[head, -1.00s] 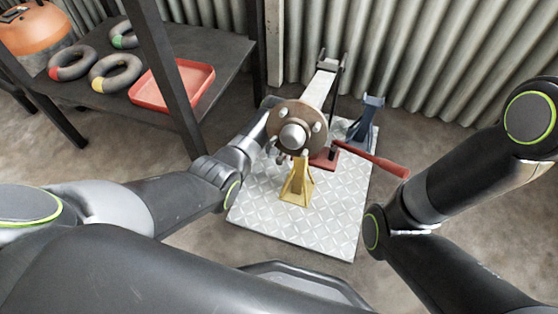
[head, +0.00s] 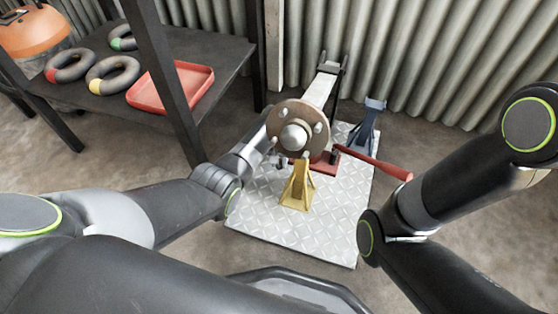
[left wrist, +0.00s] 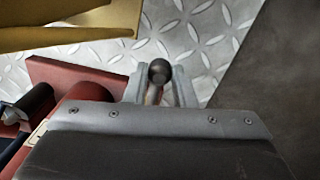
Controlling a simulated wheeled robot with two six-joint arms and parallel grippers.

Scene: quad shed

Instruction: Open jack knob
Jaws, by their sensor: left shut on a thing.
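The red jack (head: 325,163) sits on the tread-plate behind the yellow stand, with its long red handle (head: 375,164) pointing right. In the left wrist view, the red jack body (left wrist: 80,92) is at the left. My left gripper (left wrist: 159,88) is shut on a small round dark knob (left wrist: 158,71) beside the jack, one finger on each side. In the head view, my left gripper is mostly hidden beside the hub. My right arm shows at the right, but its gripper is out of view.
A brown hub disc (head: 297,128) on a beam is above the yellow stand (head: 297,187). A blue stand (head: 370,118) is behind. The tread-plate (head: 310,235) is clear in front. A dark shelf with a red tray (head: 172,88) and several rings stands left.

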